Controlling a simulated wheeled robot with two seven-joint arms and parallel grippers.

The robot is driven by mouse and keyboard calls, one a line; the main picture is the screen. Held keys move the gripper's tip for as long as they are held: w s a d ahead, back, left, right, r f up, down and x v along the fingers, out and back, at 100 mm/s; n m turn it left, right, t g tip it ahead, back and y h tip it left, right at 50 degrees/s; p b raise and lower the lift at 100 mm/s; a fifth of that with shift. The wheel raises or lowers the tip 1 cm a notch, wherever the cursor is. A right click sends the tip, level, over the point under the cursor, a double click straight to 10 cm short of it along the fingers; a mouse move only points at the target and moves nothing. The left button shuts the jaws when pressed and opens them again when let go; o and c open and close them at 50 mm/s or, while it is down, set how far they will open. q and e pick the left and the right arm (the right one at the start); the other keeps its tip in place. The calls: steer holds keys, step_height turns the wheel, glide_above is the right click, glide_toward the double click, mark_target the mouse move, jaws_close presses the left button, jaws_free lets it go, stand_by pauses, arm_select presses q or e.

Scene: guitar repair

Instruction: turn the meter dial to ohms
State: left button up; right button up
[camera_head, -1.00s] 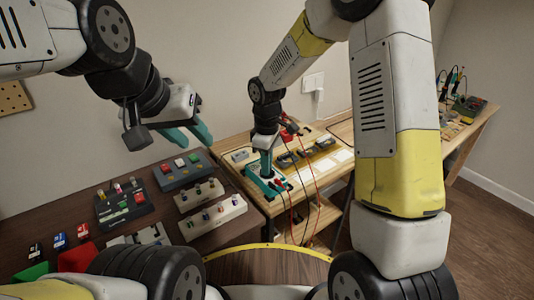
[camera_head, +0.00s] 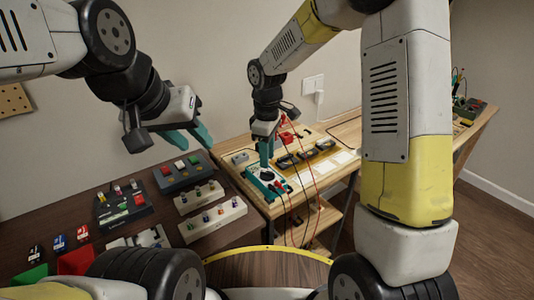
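The teal meter (camera_head: 254,188) lies on the light wooden bench, with a dark round dial (camera_head: 267,176) on its face. Red leads run from it. The dial's setting is too small to read. My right gripper (camera_head: 264,166) points straight down just above the dial, near its far edge. Its teal fingers look close together and overlap in this view, so its opening is unclear. It seems to hold nothing. My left gripper (camera_head: 191,141) hangs above the dark table at the left, away from the meter. Its teal fingers are apart and empty.
Dark and pale trays of small parts stand on the dark table (camera_head: 70,200), with red and green bins at its front left. Black pieces on a yellow holder (camera_head: 312,153) lie right of the meter. Red cables loop above the bench. A white wall outlet is behind.

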mark_target(267, 172)
steer(key=shift+r, duration=1.5)
